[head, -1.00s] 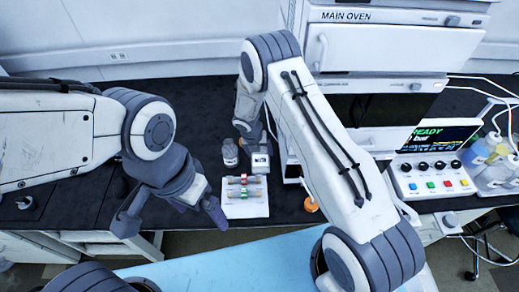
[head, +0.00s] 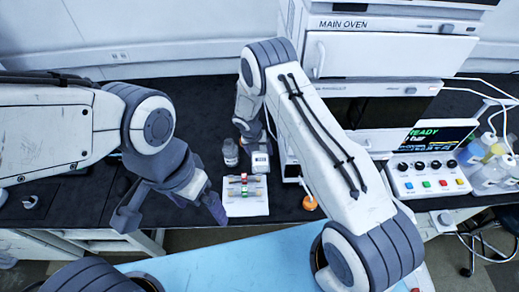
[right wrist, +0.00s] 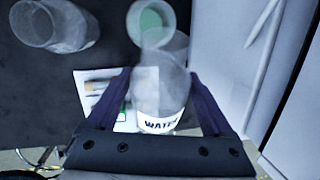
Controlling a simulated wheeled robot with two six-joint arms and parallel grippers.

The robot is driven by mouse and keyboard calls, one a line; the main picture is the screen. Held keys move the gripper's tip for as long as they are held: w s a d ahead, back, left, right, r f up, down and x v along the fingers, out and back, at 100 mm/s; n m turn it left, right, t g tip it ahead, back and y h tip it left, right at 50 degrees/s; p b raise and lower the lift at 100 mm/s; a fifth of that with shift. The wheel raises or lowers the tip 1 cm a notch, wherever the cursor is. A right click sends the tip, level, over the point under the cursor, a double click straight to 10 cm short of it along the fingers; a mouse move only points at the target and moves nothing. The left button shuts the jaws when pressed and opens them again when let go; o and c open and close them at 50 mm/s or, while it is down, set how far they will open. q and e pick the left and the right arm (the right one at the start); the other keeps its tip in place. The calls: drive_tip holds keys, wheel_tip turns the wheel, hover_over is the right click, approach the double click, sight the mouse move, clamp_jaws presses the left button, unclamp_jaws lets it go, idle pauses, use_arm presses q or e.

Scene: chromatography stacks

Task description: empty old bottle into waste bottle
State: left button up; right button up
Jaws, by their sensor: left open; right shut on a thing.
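My right gripper (right wrist: 161,88) is shut on a clear bottle (right wrist: 165,100) with a white label that reads "WATE" before it is cut off. In the head view the held bottle (head: 260,162) is beside the oven stack, and my arm hides most of the gripper. A second clear bottle (right wrist: 50,24) stands apart from it, to its left; it also shows in the head view (head: 230,153). Which is the old or waste bottle I cannot tell. My left gripper (head: 170,214) is open and empty near the front edge.
A white sheet (head: 238,208) with small coloured items lies in front of the bottles. An orange round thing (head: 309,202) is right of it. The main oven (head: 390,55), a control box (head: 428,182) and wash bottles (head: 490,172) stand to the right. Dark bench left of the bottles is clear.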

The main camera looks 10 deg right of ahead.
drive_tip(key=shift+g+p, duration=0.3)
drive_tip(key=shift+p, duration=1.45)
drive_tip(key=shift+w+r+g, duration=0.1)
drive_tip(key=shift+g, duration=0.2)
drive_tip(key=shift+g, duration=0.3)
drive_tip(key=shift+r+g+b, duration=0.1)
drive_tip(key=shift+g+b, duration=0.2)
drive_tip(key=shift+b, duration=0.55)
drive_tip(key=shift+r+y, duration=0.15)
drive_tip(key=shift+y, duration=0.15)
